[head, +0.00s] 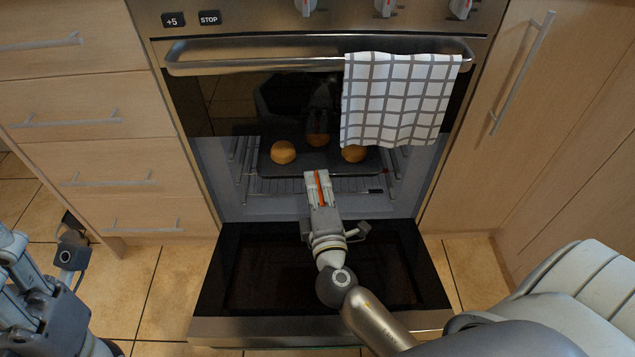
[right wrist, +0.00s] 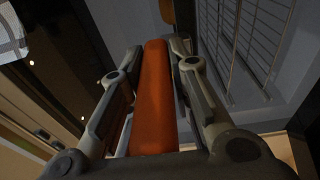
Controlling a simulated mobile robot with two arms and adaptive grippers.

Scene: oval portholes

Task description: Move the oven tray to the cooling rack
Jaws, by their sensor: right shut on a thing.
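The dark oven tray (head: 320,159) lies inside the oven on a wire shelf (head: 350,186), with three round brown buns (head: 283,152) on it. My right gripper (head: 318,177) is at the oven opening, at the tray's front edge. It is shut on an orange-red rounded bar (right wrist: 154,95), which lies lengthwise between its fingers. What the bar joins at its far end is hidden. Part of my left gripper (head: 22,265) shows at the left edge; its jaws cannot be made out. No cooling rack can be picked out.
The oven door (head: 215,275) is folded down below the opening. A checked towel (head: 400,100) hangs on the upper handle bar (head: 250,58). Drawers (head: 90,165) stand left and a cupboard (head: 480,170) right. Wire side rails (right wrist: 245,50) show in the wrist view.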

